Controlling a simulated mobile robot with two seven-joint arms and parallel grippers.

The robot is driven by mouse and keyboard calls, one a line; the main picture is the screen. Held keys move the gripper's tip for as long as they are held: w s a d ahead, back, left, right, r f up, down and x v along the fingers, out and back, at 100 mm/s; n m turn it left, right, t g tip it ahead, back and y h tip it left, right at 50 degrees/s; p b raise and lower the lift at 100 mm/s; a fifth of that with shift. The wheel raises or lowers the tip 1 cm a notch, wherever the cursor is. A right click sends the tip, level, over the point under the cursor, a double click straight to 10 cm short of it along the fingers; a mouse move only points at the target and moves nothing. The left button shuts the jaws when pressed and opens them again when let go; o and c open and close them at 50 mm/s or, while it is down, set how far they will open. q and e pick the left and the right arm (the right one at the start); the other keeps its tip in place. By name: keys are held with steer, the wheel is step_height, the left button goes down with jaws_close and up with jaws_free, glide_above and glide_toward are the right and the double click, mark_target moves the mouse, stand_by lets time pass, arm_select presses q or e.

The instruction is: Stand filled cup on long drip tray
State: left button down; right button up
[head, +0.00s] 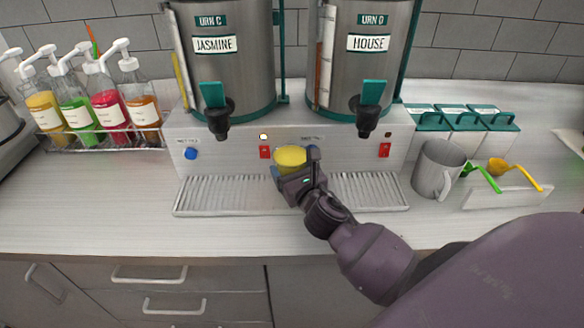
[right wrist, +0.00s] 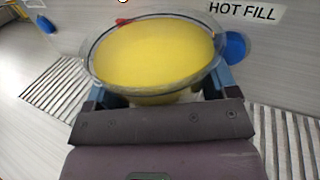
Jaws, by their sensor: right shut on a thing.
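The filled cup (head: 290,156) holds yellow liquid and has a clear rim; it shows large in the right wrist view (right wrist: 155,55). My right gripper (head: 296,170) is shut on the cup, with a blue finger on each side of it. The cup looks upright. The long drip tray (head: 225,195) is a slatted grey strip in front of the urn base, with slats on both sides of the gripper in both views. The cup is over or at the tray's middle; its bottom is hidden, so I cannot tell whether it touches. My left gripper is not in view.
The JASMINE urn (head: 225,70) and HOUSE urn (head: 365,60) stand behind, with their taps above the tray. A grey pitcher (head: 437,168) stands right of the tray. A rack of syrup bottles (head: 95,115) is at the left. The front counter strip is clear.

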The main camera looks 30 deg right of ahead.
steer(key=o, duration=0.4)
steer(key=shift+f, duration=0.15)
steer(key=o, duration=0.4)
steer(key=shift+r, duration=0.2)
steer(key=s+a+b, duration=0.1)
steer(key=s+a, duration=0.1)
steer(key=s, duration=1)
